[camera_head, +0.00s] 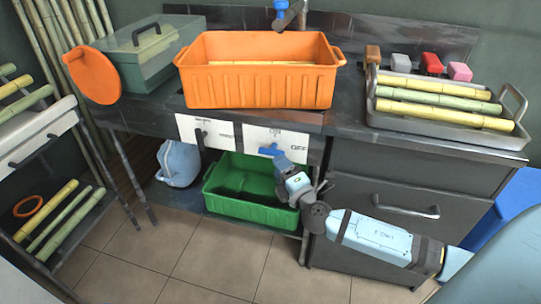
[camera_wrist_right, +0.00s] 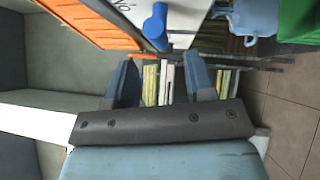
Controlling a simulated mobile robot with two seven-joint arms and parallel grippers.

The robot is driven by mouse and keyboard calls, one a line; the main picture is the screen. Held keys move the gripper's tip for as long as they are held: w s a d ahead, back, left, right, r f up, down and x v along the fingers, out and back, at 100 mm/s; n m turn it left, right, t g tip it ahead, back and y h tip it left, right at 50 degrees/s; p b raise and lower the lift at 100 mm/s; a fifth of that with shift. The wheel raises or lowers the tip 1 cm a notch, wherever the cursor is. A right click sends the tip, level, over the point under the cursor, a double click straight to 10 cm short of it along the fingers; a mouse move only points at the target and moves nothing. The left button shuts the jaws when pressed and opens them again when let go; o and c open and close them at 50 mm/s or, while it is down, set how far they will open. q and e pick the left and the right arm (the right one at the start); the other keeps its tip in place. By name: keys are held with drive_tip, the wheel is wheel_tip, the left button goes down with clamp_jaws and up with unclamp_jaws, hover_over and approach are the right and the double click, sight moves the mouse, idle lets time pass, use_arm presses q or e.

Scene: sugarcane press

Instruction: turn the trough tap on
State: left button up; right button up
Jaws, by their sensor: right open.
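The blue tap handle (camera_head: 269,150) is on a white panel (camera_head: 262,134) on the front of the counter, below the orange basin. The panel reads OFF to the right of the handle, with a small label above it. The handle lies roughly level. My right gripper (camera_head: 283,160) is just in front of the handle, slightly below and to its right. In the right wrist view its two fingers (camera_wrist_right: 163,82) are apart with nothing held, and the blue handle (camera_wrist_right: 155,27) shows beyond the fingertips. Contact cannot be told. My left gripper is not in view.
The orange basin (camera_head: 255,88) stands on the counter above the panel. A second white panel with a dark handle (camera_head: 200,134) is to the left. A green crate (camera_head: 250,211) sits below. A metal tray (camera_head: 455,131) of cane stands at right.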

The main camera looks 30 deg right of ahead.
sight(270, 152)
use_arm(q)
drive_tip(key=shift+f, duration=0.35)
use_arm(e)
drive_tip(key=w, duration=0.5)
drive_tip(key=shift+w+d+r, duration=0.2)
drive_tip(key=shift+w+r, duration=0.15)
drive_tip(key=shift+w, duration=0.05)
drive_tip(key=shift+c, duration=0.2)
